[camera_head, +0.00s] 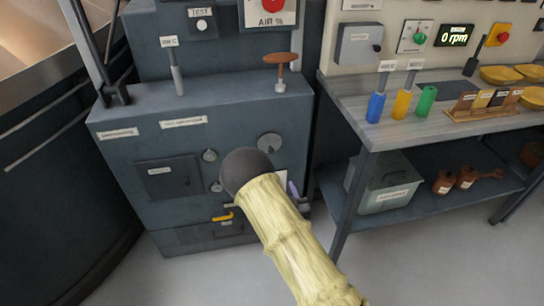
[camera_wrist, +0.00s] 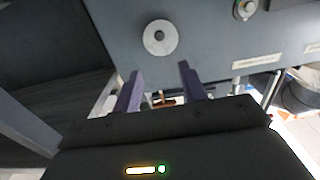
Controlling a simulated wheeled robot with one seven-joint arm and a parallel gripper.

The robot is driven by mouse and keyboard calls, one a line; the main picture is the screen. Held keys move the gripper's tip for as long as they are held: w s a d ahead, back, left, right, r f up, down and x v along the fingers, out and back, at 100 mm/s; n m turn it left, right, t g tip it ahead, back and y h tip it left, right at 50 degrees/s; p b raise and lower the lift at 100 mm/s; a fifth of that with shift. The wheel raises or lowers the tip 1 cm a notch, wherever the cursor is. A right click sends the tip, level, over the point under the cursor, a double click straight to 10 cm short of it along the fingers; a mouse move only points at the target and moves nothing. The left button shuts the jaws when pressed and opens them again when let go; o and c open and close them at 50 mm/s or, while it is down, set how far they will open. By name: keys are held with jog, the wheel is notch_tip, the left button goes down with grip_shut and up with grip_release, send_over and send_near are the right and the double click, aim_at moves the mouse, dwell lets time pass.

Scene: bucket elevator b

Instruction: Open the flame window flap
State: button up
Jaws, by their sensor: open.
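A pale round disc (camera_head: 269,142) with a small centre piece sits on the right part of the dark grey machine front (camera_head: 110,150). It looks like the flame window flap, but I cannot read a label naming it. In the wrist view the disc (camera_wrist: 160,37) lies flat against the panel, just beyond my fingertips and roughly centred between them. My gripper (camera_wrist: 160,72) has two purple fingers spread apart with nothing held, and they look clear of the disc. In the head view my arm hides most of the gripper; a bit of purple finger shows.
A square door (camera_head: 168,177) and small round knobs (camera_head: 210,155) are left of the disc. A yellow handle (camera_head: 223,217) sits lower down. A lever with a brown top (camera_head: 281,65) rises from the machine top. A workbench (camera_head: 350,95) with coloured cylinders stands to the right.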

aim_at(271, 152)
jog(key=shift+w, duration=0.1)
jog(key=b+x, duration=0.1)
jog(key=x, duration=1.6)
jog(key=shift+w+f, duration=0.1)
jog(key=shift+w, duration=0.05)
grip_shut()
